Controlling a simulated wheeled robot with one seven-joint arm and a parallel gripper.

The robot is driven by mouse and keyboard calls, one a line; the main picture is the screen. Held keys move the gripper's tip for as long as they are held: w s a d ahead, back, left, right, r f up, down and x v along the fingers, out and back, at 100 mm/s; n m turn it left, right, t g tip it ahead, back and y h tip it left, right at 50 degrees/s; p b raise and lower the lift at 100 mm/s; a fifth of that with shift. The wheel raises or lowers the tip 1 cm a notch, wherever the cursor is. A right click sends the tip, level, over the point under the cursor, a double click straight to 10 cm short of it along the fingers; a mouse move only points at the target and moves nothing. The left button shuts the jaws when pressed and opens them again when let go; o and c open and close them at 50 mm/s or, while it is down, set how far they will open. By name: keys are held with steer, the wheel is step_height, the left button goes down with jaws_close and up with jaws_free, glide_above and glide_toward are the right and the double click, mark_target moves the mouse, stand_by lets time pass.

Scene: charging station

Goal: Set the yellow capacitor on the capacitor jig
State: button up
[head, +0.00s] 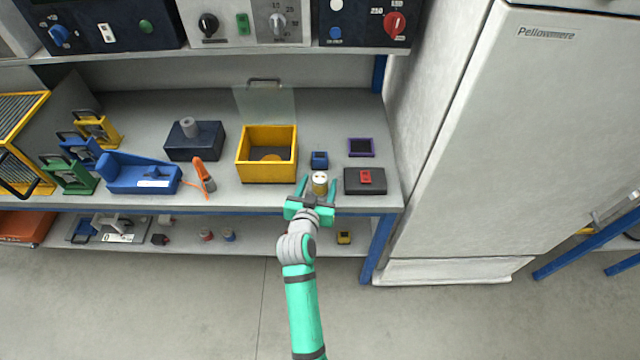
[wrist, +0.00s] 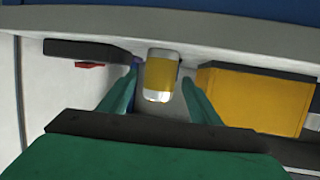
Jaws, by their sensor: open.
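The yellow capacitor (head: 319,182) is a short upright cylinder with a yellow body and pale ends, near the shelf's front edge. It also shows in the wrist view (wrist: 160,77), between my fingers. My gripper (head: 318,188) is open, with one finger on each side of the capacitor. In the wrist view my gripper (wrist: 160,84) shows a gap beside the capacitor on the right; contact on the left is unclear. No label marks the capacitor jig. A dark block with a grey cylinder (head: 188,127) and a dark flat pad (head: 351,187) bearing a red part (head: 366,177) stand on the shelf.
A yellow open bin (head: 266,178) stands close to the left of my gripper, with a clear panel behind it. A small blue block (head: 319,160) is just behind the capacitor. A purple-framed tray (head: 361,147) lies back right. A tall white cabinet (head: 490,130) bounds the right.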

mark_target(322, 175)
steer(key=x, duration=0.5)
steer(key=shift+w+d+f, duration=0.15)
steer(key=shift+w+f, duration=0.05)
steer(key=shift+f, duration=0.15)
steer(key=shift+s, duration=0.1)
steer(key=shift+s, duration=0.1)
steer(key=c, duration=1.3)
steer(key=shift+r, duration=0.1)
steer(key=shift+r, duration=0.1)
